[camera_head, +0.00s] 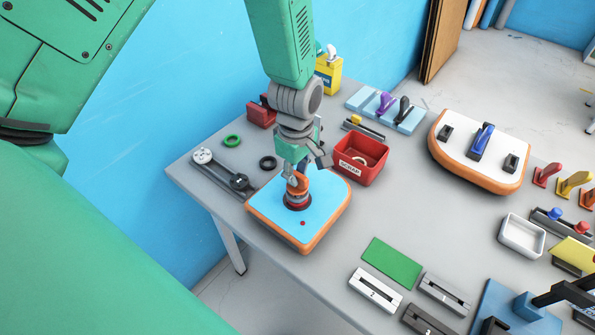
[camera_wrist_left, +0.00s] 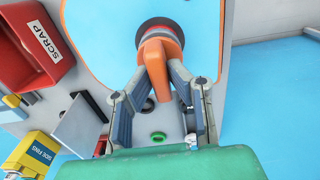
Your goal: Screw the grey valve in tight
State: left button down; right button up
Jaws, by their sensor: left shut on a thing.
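My left gripper (camera_head: 299,178) reaches down over the blue-topped board with an orange rim (camera_head: 328,199). It is shut on an orange handle (camera_wrist_left: 160,58), with one finger on each side of it in the left wrist view. The handle stands over a dark round fitting with a red ring (camera_wrist_left: 158,26) in the board's top; it also shows in the head view (camera_head: 303,184). My right gripper is not in view.
A red scrap bin (camera_head: 362,160) stands close behind the board. A green mat (camera_head: 391,262) lies in front. A white-topped board (camera_head: 480,155) stands at right.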

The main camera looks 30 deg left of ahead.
aim_at(297, 173)
pick_arm(q)
jog(key=shift+f, duration=0.15)
jog(key=c, duration=1.9)
grip_release()
jog(key=o, duration=0.5)
jog(key=shift+c, duration=0.2)
notch_tip(297, 173, up, 12)
